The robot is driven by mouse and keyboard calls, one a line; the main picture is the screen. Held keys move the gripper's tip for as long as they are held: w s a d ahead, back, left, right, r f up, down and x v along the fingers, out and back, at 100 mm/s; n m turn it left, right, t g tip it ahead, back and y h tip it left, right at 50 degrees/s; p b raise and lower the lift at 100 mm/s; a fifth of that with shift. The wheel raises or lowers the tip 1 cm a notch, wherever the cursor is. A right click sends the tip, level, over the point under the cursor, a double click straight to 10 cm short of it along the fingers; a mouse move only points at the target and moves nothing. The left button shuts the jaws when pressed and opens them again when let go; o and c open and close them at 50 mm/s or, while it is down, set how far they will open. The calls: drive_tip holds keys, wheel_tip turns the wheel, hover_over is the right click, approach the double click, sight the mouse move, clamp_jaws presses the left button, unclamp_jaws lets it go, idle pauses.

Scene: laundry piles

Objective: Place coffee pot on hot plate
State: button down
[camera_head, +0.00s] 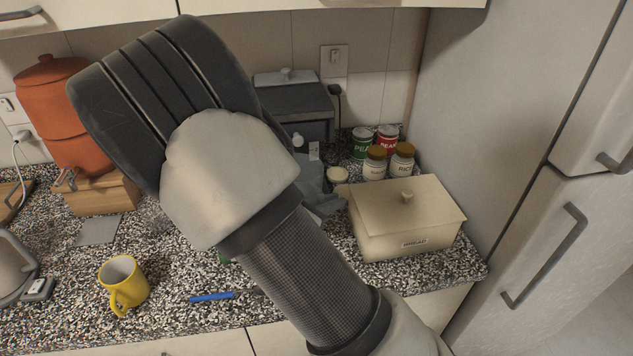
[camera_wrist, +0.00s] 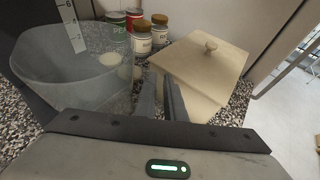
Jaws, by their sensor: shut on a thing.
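The coffee pot (camera_wrist: 72,88) is a clear glass jug at the left of the wrist view, close to my gripper. My gripper (camera_wrist: 160,92) is shut at the pot's right side, where its handle would be; the handle itself is hard to make out between the fingers. In the head view my gripper (camera_head: 325,203) shows only partly beyond my forearm, and the pot is mostly hidden. A dark grey coffee maker (camera_head: 305,100) stands against the back wall. Its hot plate is hidden behind my arm. A dark panel with white scale marks (camera_wrist: 70,28) shows behind the pot.
A cream bread box (camera_head: 405,225) stands right of my gripper. Cans (camera_head: 362,141) and brown-lidded jars (camera_head: 375,163) stand behind it. An orange dispenser (camera_head: 62,120) stands at the back left.

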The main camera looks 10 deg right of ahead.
drive_tip(key=w+p, duration=0.1)
drive_tip(key=w, duration=1)
drive_tip(key=shift+w, duration=0.15)
drive_tip(key=shift+w+f, duration=0.2)
drive_tip(key=shift+f, duration=1.5)
drive_tip(key=shift+f, duration=0.2)
drive_tip(key=c, duration=1.8)
unclamp_jaws()
drive_tip(key=shift+c, duration=0.2)
